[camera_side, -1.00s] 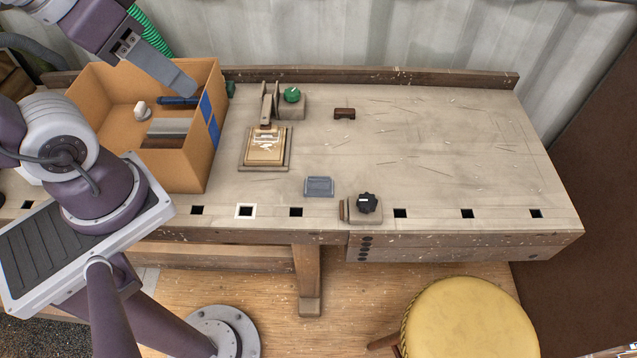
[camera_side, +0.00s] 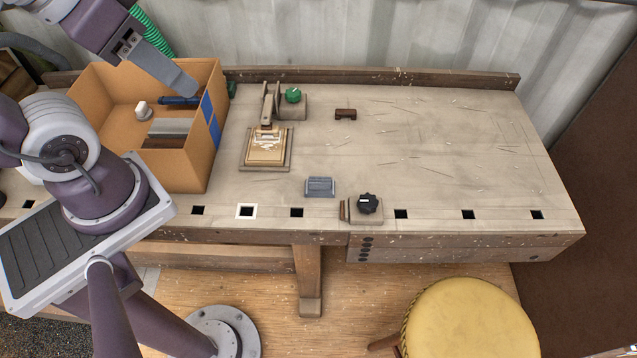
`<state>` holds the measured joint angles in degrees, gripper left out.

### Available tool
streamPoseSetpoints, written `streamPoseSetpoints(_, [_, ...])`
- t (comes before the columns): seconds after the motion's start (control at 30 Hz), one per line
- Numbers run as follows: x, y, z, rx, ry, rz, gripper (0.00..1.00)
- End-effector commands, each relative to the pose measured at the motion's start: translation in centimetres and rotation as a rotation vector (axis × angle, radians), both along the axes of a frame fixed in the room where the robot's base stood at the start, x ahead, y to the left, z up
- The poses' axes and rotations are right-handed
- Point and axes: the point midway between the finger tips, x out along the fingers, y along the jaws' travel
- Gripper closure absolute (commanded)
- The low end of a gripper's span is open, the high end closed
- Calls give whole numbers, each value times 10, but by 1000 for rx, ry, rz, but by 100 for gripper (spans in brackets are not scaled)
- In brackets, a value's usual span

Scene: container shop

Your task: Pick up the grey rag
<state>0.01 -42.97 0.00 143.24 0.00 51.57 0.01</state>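A small folded grey-blue piece (camera_side: 320,187), which looks like the grey rag, lies flat on the workbench near the front edge, left of a black knob. My gripper (camera_side: 184,88) is at the upper left, over the cardboard box (camera_side: 185,168), well away from the rag. I see its grey finger side-on, so I cannot tell whether it is open or shut. A dark blue item (camera_side: 178,101) lies in the box just below the fingertip; I cannot tell whether they touch.
The box also holds a white knob (camera_side: 143,110) and a grey flat piece (camera_side: 171,126). A toggle press (camera_side: 266,150), a green knob (camera_side: 293,95), a brown handle (camera_side: 345,114) and a black knob (camera_side: 368,203) stand on the bench. Its right side is clear.

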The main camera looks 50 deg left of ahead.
Motion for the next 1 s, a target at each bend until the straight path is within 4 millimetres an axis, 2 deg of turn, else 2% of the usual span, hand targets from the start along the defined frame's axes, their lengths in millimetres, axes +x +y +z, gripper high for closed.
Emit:
streamPoseSetpoints(0.23, [0,0,0,0,0,0,64])
streamPoseSetpoints(0.4, [0,0,0,0,0,0,33])
streamPoseSetpoints(0.7, [3,0,0,4,6,-6,33])
streamPoseSetpoints(0.77, [14,0,-1,21,29,-28,33])
streamPoseSetpoints(0.87, [54,-2,-10,76,106,-119,33])
streamPoseSetpoints(0.97, [107,-9,-39,135,195,-253,33])
streamPoseSetpoints(1.0, [126,-13,-56,156,229,-310,33])
